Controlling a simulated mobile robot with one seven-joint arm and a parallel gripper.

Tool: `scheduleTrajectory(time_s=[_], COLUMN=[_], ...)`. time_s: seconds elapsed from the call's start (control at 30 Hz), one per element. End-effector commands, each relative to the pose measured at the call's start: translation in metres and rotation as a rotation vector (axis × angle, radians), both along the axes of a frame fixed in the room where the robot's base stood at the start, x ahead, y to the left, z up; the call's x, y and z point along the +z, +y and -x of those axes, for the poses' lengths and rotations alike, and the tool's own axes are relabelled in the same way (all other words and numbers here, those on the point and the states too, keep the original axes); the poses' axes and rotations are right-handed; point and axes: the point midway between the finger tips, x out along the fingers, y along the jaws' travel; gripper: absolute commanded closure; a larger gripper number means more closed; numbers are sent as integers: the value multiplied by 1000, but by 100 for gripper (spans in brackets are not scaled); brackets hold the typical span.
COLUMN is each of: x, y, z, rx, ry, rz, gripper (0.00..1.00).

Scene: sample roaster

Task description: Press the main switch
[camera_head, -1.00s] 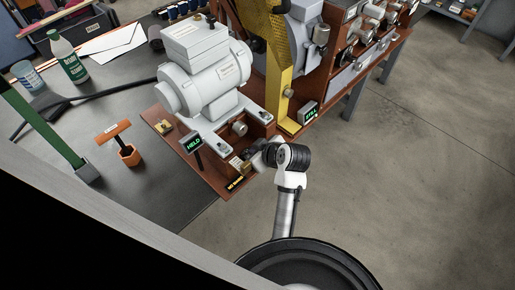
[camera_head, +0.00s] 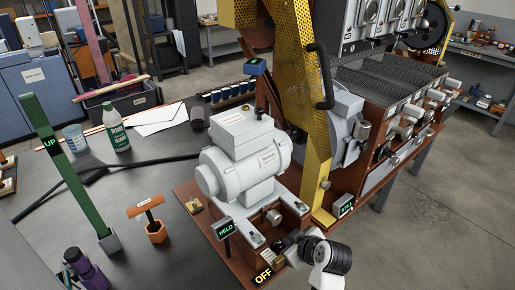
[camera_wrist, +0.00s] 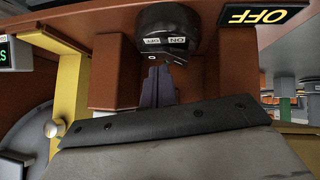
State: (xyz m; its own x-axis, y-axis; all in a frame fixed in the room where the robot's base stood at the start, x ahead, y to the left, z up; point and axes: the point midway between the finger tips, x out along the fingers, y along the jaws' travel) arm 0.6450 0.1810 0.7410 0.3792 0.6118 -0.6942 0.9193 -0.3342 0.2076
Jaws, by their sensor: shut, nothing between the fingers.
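The main switch (camera_wrist: 172,38) is a dark rounded rocker with ON and OFF labels, mounted on a reddish-brown panel in the wrist view. A display (camera_wrist: 264,15) beside it reads OFF, upside down there; the same display (camera_head: 263,276) shows at the bottom of the head view. My gripper (camera_wrist: 160,72) is shut and empty, its dark fingertips at the rocker's labelled edge. I cannot tell whether they touch it. In the head view my wrist hides most of the switch area.
A grey motor (camera_head: 245,165) stands just behind the switch area. A yellow perforated guard (camera_head: 297,90) rises at its right. A HELD display (camera_head: 225,228) is left of my wrist. A green lever (camera_head: 65,175) marked UP and an orange T-handle (camera_head: 156,232) stand on the dark table (camera_head: 110,190).

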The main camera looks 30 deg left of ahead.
Motion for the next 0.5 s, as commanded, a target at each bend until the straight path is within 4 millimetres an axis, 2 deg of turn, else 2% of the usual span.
scheduleTrajectory(time_s=[0.03, 0.13, 0.5], x=[13, 34, 88], y=[2, 4, -39], z=[1, 5, 32], rx=[3, 3, -1], ry=[-10, -10, -6], rz=[-2, -2, -3], gripper=[100, 100, 100])
